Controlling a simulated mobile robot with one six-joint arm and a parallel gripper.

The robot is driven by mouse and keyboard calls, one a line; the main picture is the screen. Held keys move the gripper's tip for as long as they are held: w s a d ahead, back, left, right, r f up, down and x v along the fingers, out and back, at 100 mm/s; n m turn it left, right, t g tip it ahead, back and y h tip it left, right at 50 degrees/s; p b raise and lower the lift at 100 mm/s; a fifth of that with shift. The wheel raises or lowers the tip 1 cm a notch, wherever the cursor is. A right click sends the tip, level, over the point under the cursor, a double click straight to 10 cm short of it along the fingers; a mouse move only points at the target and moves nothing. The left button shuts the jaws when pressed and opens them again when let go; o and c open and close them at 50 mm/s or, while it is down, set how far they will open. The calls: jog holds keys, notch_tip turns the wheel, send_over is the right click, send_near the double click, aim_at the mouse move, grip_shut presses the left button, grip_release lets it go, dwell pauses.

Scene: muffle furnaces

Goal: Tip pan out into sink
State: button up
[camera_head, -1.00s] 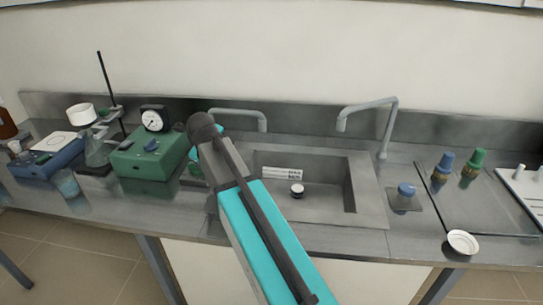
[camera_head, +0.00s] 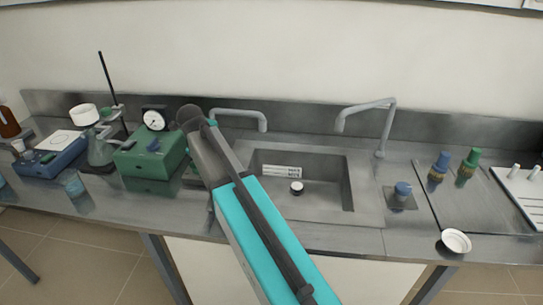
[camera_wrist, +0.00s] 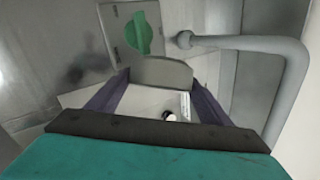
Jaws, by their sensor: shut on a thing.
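In the wrist view my gripper (camera_wrist: 160,78) is shut on a grey pan (camera_wrist: 162,71), which shows as a plain curved-edged plate between the two dark fingertips. Its inside and any contents are hidden. The steel sink (camera_head: 322,207) is in the middle of the bench in the head view, with a small white and black round item on its floor. The wrist view looks down past the pan at part of the sink (camera_wrist: 143,103) and that round item. In the head view my own arm hides the gripper and the pan.
Two grey taps (camera_head: 240,114) (camera_head: 386,125) stand behind the sink; one bent tap pipe (camera_wrist: 290,75) is close on the right in the wrist view. A green box with a gauge (camera_head: 152,162) is left of the sink. A blue-capped jar (camera_head: 402,196) and white dish (camera_head: 456,241) are right.

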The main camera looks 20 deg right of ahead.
jog(key=shift+w+a+r+n+g+h+p, duration=0.15)
jog(key=shift+g+h+p, duration=0.25)
jog(key=shift+g+p, duration=0.4)
jog(key=shift+w+d+r+n+g+h+p, duration=0.2)
jog(key=shift+g+h+p, duration=0.3)
jog(key=shift+p, duration=0.6)
jog(key=shift+w+a+r+n+g+h+p, duration=0.1)
jog(key=shift+a+n+g+h+p, duration=0.15)
jog(key=shift+g+p, duration=0.6)
jog(key=shift+h+p, duration=0.25)
jog(key=shift+p, duration=0.2)
jog(key=shift+w+r+n+g+h+p, duration=0.15)
jog(key=shift+n+g+h+p, duration=0.35)
jog(key=shift+g+p, duration=0.5)
